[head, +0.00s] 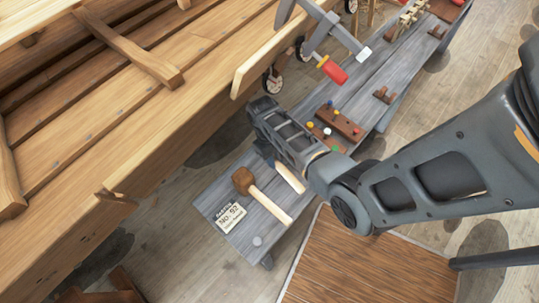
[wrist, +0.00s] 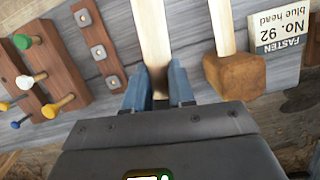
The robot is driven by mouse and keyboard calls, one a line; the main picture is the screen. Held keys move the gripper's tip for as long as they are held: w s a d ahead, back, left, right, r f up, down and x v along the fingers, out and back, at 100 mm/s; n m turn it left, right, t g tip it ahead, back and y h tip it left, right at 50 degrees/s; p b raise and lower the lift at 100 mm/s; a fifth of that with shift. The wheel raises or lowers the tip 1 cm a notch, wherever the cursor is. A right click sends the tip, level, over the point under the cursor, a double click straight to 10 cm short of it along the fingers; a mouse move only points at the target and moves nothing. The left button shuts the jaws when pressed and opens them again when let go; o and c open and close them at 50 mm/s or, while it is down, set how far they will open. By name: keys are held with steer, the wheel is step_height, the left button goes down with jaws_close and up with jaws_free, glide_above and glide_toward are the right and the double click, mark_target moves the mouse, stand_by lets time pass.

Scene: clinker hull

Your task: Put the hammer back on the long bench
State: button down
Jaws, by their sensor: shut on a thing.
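My gripper (wrist: 159,82) is shut on a hammer's pale wooden handle (wrist: 151,35), which stands out between its two fingers in the wrist view. In the head view the same handle (head: 290,177) shows below my gripper, over the near end of the long grey bench (head: 322,112). The hammer's head is hidden or cannot be made out. Whether the hammer touches the bench cannot be told. A mallet with a brown head (head: 243,180) lies on the bench beside it, and also shows in the wrist view (wrist: 236,75).
A label card (head: 229,217) reading "No. 92 blue head" lies near the bench end. A brown rack with coloured pegs (head: 338,122) and a red-handled clamp (head: 332,69) are farther along. The wooden hull (head: 110,85) stands left of the bench.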

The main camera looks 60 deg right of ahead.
steer(key=shift+f, duration=0.1)
step_height(320, 180, down, 8)
steer(key=b, duration=0.7)
steer(key=shift+f+b, duration=0.25)
steer(key=shift+b, duration=0.25)
steer(key=c, duration=0.9)
jaws_free()
steer(key=shift+s, duration=0.1)
steer(key=shift+o, duration=0.2)
step_height(320, 180, up, 8)
steer(key=p, duration=0.8)
steer(key=shift+r, duration=0.1)
